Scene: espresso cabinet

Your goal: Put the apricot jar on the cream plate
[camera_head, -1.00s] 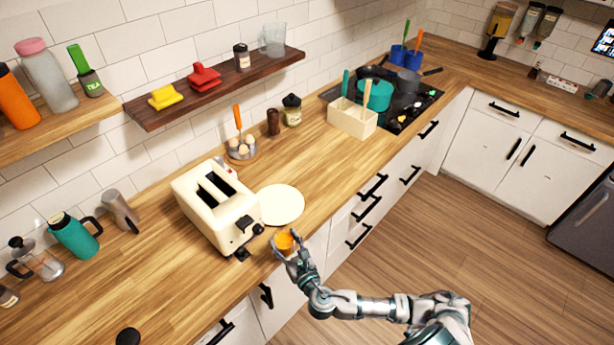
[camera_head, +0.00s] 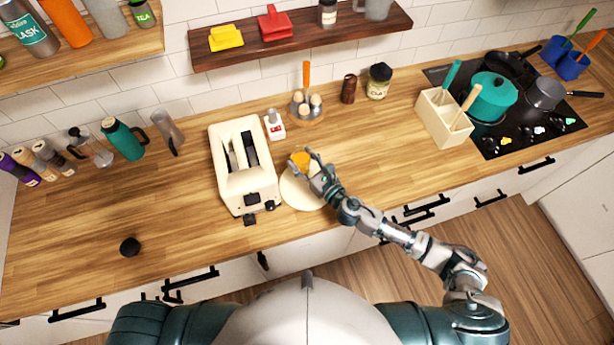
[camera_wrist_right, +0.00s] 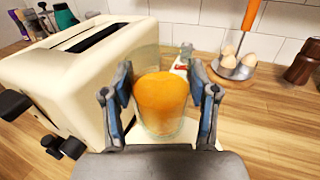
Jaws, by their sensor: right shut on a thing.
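The apricot jar (camera_head: 299,161) is a small glass jar with orange content. My right gripper (camera_head: 308,166) is shut on it, over the cream plate (camera_head: 301,195). In the right wrist view the jar (camera_wrist_right: 161,103) sits upright between the two fingers of the gripper (camera_wrist_right: 163,105). The round plate lies flat on the counter, right of the toaster, and the hand and jar cover part of it. I cannot tell whether the jar touches the plate. My left gripper is not in view.
The cream toaster (camera_head: 243,165) stands close left of the plate. An egg holder (camera_head: 307,108) and a small red and white item (camera_head: 274,124) are behind it. A utensil box (camera_head: 443,117) and stove are to the right. Counter right of the plate is clear.

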